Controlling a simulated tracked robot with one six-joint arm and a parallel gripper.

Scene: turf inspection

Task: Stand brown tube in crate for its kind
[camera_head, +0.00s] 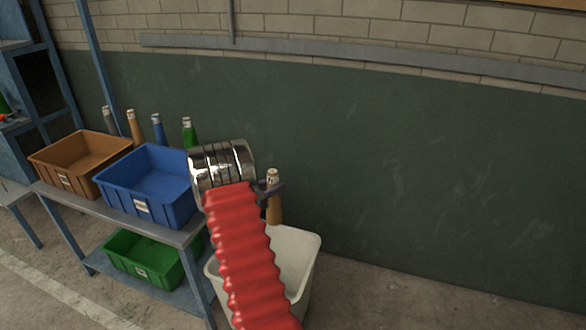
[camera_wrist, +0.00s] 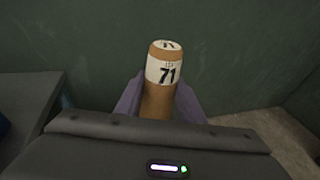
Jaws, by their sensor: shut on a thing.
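A brown tube (camera_head: 275,210) with a white label band is held upright in my gripper (camera_head: 271,187), above or behind the white bin. The wrist view shows the same tube (camera_wrist: 159,72) close up, with "71" on its label, between the purple fingers of my gripper (camera_wrist: 159,103). Its lower end is hidden in both views. A brown crate (camera_head: 62,180) stands at the left end of the bench. Its floor is mostly hidden by its walls, and I see no tube standing in it.
A blue crate (camera_head: 138,206) stands beside the brown one on the bench (camera_head: 75,207); a green crate (camera_head: 145,280) is on the lower shelf. Several tubes, including another brown tube (camera_head: 135,126), stand behind the crates. A white bin (camera_head: 305,243) is on the floor, partly hidden by my red arm.

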